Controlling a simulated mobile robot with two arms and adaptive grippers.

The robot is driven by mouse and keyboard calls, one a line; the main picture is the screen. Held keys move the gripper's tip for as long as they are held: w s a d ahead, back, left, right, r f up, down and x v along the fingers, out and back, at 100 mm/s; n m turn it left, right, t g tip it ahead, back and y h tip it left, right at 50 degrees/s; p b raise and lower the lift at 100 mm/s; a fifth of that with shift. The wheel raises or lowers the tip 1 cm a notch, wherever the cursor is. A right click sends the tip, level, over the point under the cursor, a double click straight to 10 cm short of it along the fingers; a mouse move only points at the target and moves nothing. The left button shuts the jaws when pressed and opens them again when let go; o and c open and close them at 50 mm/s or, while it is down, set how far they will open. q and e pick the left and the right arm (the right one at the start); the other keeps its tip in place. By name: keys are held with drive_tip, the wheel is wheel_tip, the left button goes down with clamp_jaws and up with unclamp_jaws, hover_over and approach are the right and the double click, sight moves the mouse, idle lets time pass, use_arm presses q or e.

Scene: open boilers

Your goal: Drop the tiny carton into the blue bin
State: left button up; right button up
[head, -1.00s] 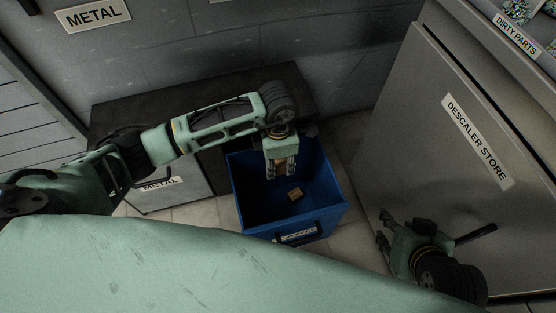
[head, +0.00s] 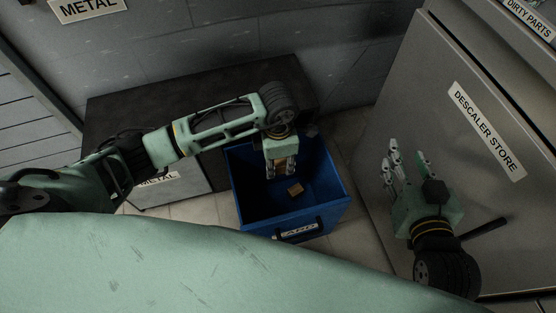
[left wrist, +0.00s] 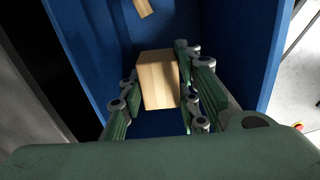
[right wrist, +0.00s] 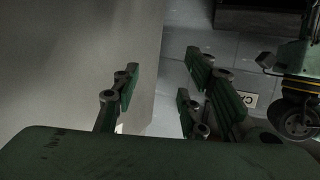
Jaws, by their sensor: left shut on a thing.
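The blue bin (head: 248,199) stands open on the floor in the head view, and its walls also fill much of the left wrist view (left wrist: 232,40). My left gripper (head: 282,172) points down over the bin's opening. It is shut on a small tan carton (left wrist: 158,80), which is partly hidden by the fingers in the head view. A second small brown carton (head: 295,189) lies on the bin's floor, and its end shows at the top of the left wrist view (left wrist: 143,8). My right gripper (head: 405,163) is open and empty, right of the bin.
A grey cabinet labelled DESCALER STORE (head: 450,150) stands at right, close to my right gripper. A dark-topped METAL container (head: 120,112) stands left of and behind the bin. A grey wall (head: 220,45) is at the back. Some tiled floor shows beside the bin.

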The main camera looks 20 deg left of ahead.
sight(278, 161)
use_arm(q)
drive_tip(key=shift+f, duration=0.1)
use_arm(e)
drive_tip(key=shift+w+r, duration=0.15)
drive_tip(key=shift+r, duration=0.2)
use_arm(q)
drive_tip(key=o, duration=0.8)
wheel_tip(278, 161, up, 12)
idle(0.3)
